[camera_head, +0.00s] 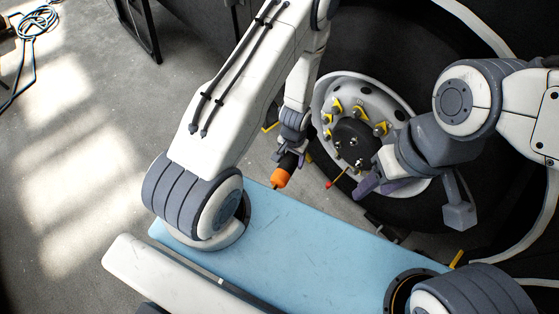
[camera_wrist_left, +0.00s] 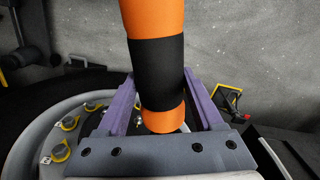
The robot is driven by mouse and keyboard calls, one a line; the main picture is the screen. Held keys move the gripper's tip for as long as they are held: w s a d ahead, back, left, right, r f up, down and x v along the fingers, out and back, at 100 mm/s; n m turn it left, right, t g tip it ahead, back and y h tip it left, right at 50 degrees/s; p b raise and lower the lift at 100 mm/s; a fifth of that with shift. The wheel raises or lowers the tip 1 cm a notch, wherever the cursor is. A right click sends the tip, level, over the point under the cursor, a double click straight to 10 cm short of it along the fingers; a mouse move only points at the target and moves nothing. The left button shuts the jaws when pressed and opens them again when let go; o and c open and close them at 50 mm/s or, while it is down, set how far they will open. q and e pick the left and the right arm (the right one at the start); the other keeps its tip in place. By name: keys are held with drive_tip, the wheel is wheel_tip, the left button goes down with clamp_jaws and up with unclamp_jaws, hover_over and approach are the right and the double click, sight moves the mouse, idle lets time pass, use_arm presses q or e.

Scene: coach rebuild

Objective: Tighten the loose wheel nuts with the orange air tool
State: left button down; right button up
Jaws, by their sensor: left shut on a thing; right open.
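The orange air tool (camera_head: 281,178) is in my left gripper (camera_head: 292,156), to the left of the wheel in the head view. In the left wrist view, the tool (camera_wrist_left: 157,62), orange with a black band, sits between the purple fingers of my left gripper (camera_wrist_left: 160,105). The wheel (camera_head: 372,84) has a pale rim, a dark hub and several nuts (camera_head: 381,128) with yellow pointers. Some nuts (camera_wrist_left: 68,123) also show in the left wrist view. My right gripper (camera_head: 378,186) is open at the wheel's lower right, partly hiding the rim. I cannot tell which nuts are loose.
A pale blue surface (camera_head: 290,245) lies in front of the wheel. A red-tipped rod (camera_head: 336,178) is at the wheel's lower edge. A blue coiled hose (camera_head: 38,22) lies on the floor at the far left. The grey floor on the left is mostly clear.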

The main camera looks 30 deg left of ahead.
use_arm(q)
drive_tip(key=w+d+r+m+b, duration=0.1)
drive_tip(key=w+d+m+b, duration=0.2)
drive_tip(key=d, duration=1.3)
drive_tip(key=shift+w+d+m+b, duration=0.35)
drive_tip(key=shift+w+b, duration=1.15)
drive_tip(key=shift+w, duration=1)
drive_tip(key=shift+w+d+b, duration=0.2)
drive_tip(key=shift+w+d, duration=0.15)
drive_tip(key=shift+w, duration=0.6)
drive_tip(key=shift+w+d+b, duration=0.15)
drive_tip(key=shift+w+d, duration=0.15)
drive_tip(key=shift+w, duration=0.6)
drive_tip(key=shift+w+d+r, duration=0.15)
drive_tip(key=shift+w+d, duration=0.05)
drive_tip(key=shift+w, duration=0.1)
idle(0.4)
idle(0.5)
